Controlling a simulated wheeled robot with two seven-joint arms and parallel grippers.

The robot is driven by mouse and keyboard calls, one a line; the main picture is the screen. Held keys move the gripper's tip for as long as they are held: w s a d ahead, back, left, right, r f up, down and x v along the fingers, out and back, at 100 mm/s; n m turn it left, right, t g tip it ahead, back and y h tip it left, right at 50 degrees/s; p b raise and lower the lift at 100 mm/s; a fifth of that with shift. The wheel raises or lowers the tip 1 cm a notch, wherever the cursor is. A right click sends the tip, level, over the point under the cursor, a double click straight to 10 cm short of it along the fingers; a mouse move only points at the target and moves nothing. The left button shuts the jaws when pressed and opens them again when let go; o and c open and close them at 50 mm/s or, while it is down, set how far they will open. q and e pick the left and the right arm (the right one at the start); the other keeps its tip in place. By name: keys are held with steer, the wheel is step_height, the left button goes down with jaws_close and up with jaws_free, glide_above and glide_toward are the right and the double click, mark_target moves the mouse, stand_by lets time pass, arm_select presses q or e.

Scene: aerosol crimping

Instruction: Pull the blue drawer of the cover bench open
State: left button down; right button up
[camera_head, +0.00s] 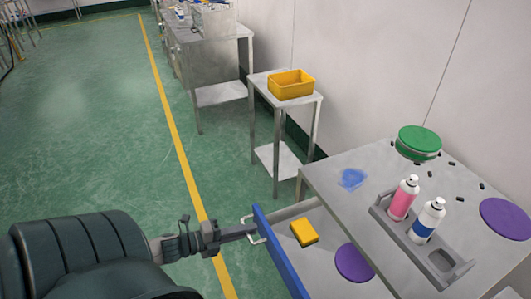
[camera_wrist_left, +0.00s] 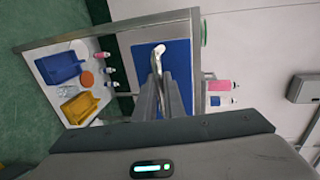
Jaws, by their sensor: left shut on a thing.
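The cover bench (camera_head: 345,190) stands at the lower right in the head view, with its drawer pulled out toward the left. The drawer has a blue front panel (camera_head: 282,262) with a pale metal handle (camera_head: 258,239). Inside the drawer lie a yellow block (camera_head: 304,233) and a purple disc (camera_head: 354,262). My left gripper (camera_head: 250,231) reaches in from the left and is shut on the handle. In the left wrist view, the fingers (camera_wrist_left: 167,95) close around the handle (camera_wrist_left: 158,52) in front of the blue panel (camera_wrist_left: 188,62). My right gripper is out of view.
On the bench top are a grey holder (camera_head: 390,223) with a pink can (camera_head: 402,200) and a blue-white can (camera_head: 426,222), a green round container (camera_head: 418,143), a purple disc (camera_head: 506,219) and several small dark pieces. A small table with a yellow bin (camera_head: 290,85) stands behind. Green floor at left is clear.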

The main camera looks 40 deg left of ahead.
arm_select(q)
steer(key=shift+f+v, duration=0.25)
steer(key=shift+v, duration=0.9)
steer(key=shift+f+v, duration=0.25)
steer(key=shift+v, duration=0.9)
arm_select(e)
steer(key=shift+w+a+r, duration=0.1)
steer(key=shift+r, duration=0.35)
arm_select(q)
steer(key=shift+s, duration=0.1)
steer(key=c, duration=1.8)
jaws_free()
steer(key=shift+c, duration=0.2)
